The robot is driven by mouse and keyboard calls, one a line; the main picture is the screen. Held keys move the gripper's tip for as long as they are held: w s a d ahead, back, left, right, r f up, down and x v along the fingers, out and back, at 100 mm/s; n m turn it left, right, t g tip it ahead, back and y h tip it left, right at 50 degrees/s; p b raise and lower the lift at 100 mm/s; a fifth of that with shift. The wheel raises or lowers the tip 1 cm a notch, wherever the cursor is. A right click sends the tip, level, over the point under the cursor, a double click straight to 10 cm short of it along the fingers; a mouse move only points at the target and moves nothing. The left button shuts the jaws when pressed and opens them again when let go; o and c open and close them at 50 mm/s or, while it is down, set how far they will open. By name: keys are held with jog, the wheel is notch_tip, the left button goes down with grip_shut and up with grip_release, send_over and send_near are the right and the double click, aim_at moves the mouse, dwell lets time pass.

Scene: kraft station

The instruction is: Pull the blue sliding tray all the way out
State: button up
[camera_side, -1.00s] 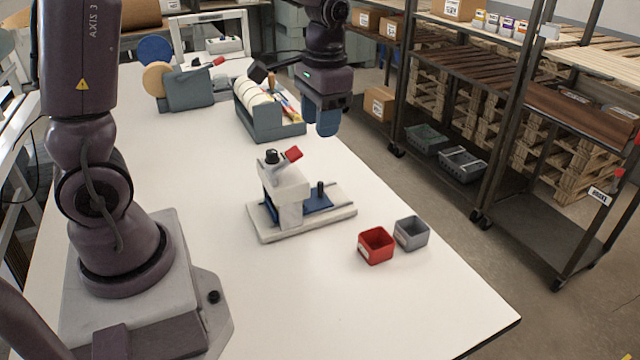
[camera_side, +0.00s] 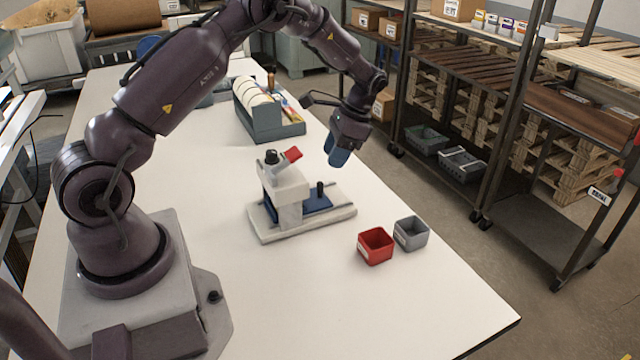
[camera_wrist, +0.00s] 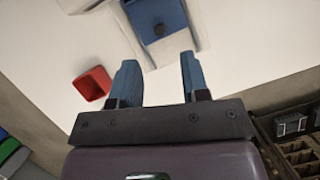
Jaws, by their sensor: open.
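The blue sliding tray (camera_side: 317,204) lies low in a pale grey press-like fixture (camera_side: 287,190) on the white table, with a dark upright knob (camera_side: 320,189) on it. The fixture has a red-tipped lever on top. In the wrist view the blue tray (camera_wrist: 150,14) and its dark knob (camera_wrist: 160,30) show at the top, beyond the fingers. My gripper (camera_side: 338,156) has blue fingers and is above and behind the fixture's right end, apart from the tray. In the wrist view my gripper (camera_wrist: 158,68) is open, with nothing between the fingers.
A red bin (camera_side: 376,246) and a grey bin (camera_side: 411,233) stand right of the fixture. A grey holder with rolls (camera_side: 265,110) stands behind it. The front of the table is clear. A shelf rack (camera_side: 490,120) stands beyond the table's right edge.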

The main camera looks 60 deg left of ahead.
aim_at(321, 182)
jog(key=x, duration=0.9)
jog(key=shift+r, duration=0.1)
jog(key=shift+w, duration=0.15)
grip_shut()
